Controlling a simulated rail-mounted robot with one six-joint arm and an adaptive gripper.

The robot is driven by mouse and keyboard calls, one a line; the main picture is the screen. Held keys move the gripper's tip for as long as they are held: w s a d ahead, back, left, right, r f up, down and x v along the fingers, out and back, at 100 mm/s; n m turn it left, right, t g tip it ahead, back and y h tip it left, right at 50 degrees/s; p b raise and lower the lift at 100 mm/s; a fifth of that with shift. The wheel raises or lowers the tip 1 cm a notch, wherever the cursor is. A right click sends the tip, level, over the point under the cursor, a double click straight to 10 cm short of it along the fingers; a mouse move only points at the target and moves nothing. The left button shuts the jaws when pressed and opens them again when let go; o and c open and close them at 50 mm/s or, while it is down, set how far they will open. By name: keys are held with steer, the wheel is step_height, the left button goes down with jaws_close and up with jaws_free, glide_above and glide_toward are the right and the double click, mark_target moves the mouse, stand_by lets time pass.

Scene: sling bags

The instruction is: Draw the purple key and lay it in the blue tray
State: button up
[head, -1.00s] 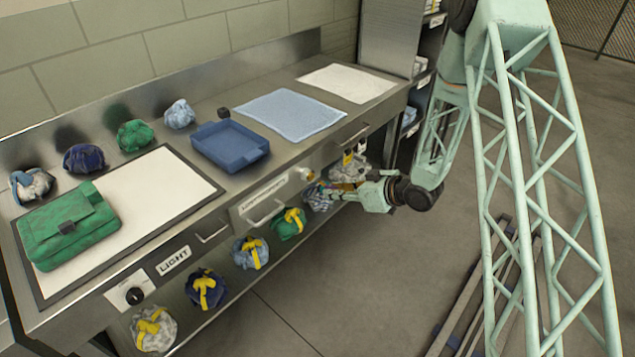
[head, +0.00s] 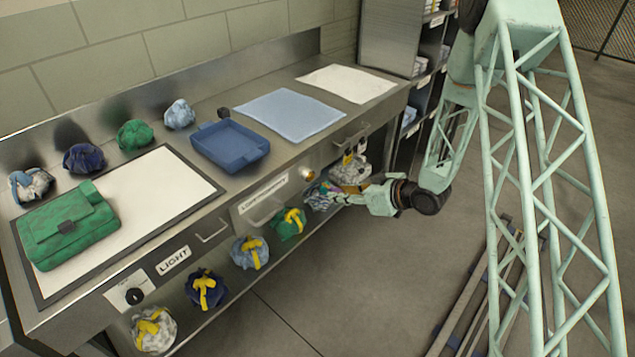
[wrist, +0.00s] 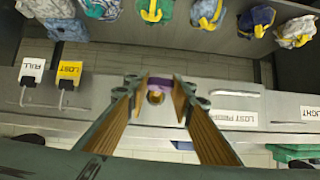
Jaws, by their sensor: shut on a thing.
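The purple key (wrist: 160,83) shows in the wrist view between the tips of my gripper (wrist: 163,88), which is shut on it. A brass lock (wrist: 155,97) shows just beside the key; whether the key is still inside it I cannot tell. In the head view the brass lock (head: 307,174) is on the bench front, and my gripper (head: 335,193) is to its lower right; the key is too small to make out there. The blue tray (head: 228,143) sits empty on the bench top, to the upper left of my gripper.
A green bag (head: 68,228) lies on the white light panel (head: 150,195). Cloth bundles stand along the back. Several bags with yellow straps (head: 250,252) sit on the lower shelf. A blue cloth (head: 290,115) lies right of the tray. Tags (wrist: 68,72) hang from the bench front.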

steer(key=shift+s+d, duration=0.65)
steer(key=shift+d, duration=0.25)
steer(key=shift+w, duration=0.1)
